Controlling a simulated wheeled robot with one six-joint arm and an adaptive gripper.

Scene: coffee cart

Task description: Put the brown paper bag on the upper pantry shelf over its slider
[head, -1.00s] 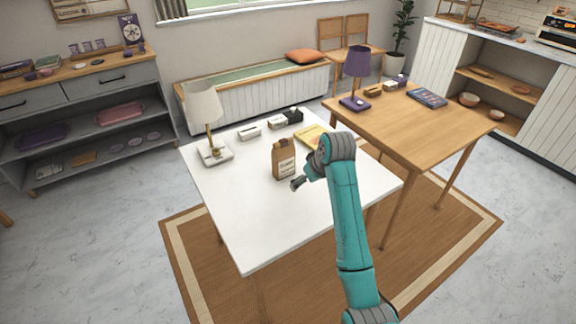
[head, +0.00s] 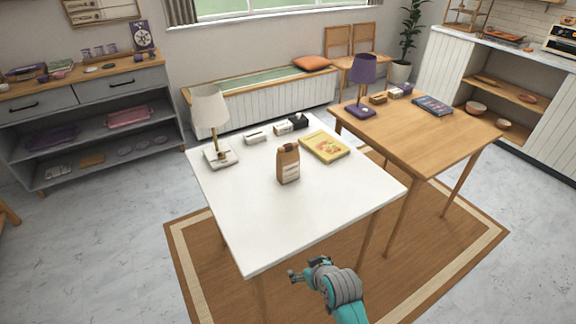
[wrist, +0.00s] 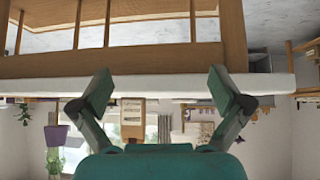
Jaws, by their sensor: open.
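The brown paper bag (head: 288,165) stands upright on the white table (head: 245,235), its pale label facing me. My gripper (head: 294,276) is beyond the table's near edge, apart from the bag, open and empty. In the wrist view, which is upside down, the open fingers of my gripper (wrist: 165,93) frame the table edge, and the bag (wrist: 131,119) shows between them at some distance. A white cabinet at the back right has an upper wooden shelf (head: 510,90); I cannot tell whether this is the pantry, and no slider can be made out.
The white table also holds a white lamp (head: 210,108), a yellow book (head: 325,146) and small boxes. A wooden table (head: 440,145) with a purple lamp (head: 364,70) stands to the right. A grey shelf unit (head: 90,120) is at the left. The table's front is clear.

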